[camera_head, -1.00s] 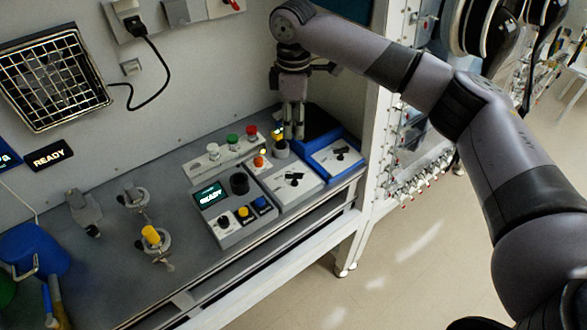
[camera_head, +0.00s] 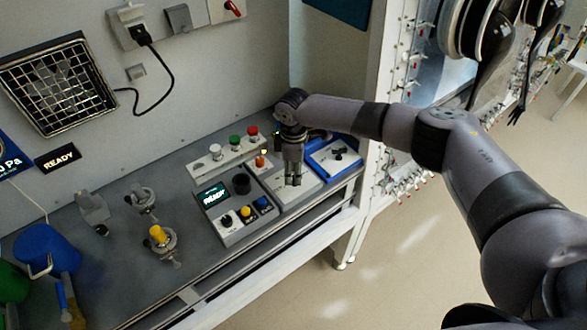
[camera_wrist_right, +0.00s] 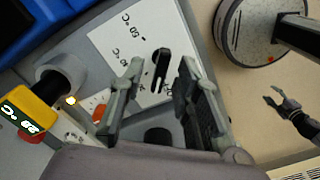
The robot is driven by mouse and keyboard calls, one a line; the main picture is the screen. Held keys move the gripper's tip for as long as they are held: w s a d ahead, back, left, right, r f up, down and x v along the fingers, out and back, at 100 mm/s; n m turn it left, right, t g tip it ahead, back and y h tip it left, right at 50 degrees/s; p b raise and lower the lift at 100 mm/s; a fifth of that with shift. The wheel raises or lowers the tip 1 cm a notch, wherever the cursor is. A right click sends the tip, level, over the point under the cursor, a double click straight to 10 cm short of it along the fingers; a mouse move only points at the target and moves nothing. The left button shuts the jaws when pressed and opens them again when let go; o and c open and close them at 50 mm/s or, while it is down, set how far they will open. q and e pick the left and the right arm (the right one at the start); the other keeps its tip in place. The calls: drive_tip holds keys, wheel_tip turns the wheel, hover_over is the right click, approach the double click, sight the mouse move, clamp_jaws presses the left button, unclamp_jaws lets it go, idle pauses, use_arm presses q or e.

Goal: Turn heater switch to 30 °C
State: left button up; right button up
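The heater switch shows in the right wrist view as a black elongated knob (camera_wrist_right: 160,70) on a white panel (camera_wrist_right: 115,45). Printed °C labels stand beside it, too small to read surely. My right gripper (camera_wrist_right: 162,100) is open, with one finger on each side of the knob in that view. I cannot tell whether the fingers touch it. In the head view the right gripper (camera_head: 293,178) points down over the white panel (camera_head: 300,193) and hides the knob. A yellow device with a small display (camera_wrist_right: 30,112), seemingly reading 29 °C, stands left in the wrist view.
A blue-framed panel (camera_head: 333,158) lies right of the gripper. White, green and red knobs (camera_head: 235,142) stand behind. The bench front edge is close below.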

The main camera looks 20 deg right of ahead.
drive_tip(key=shift+c, duration=0.2)
clamp_jaws()
idle(0.4)
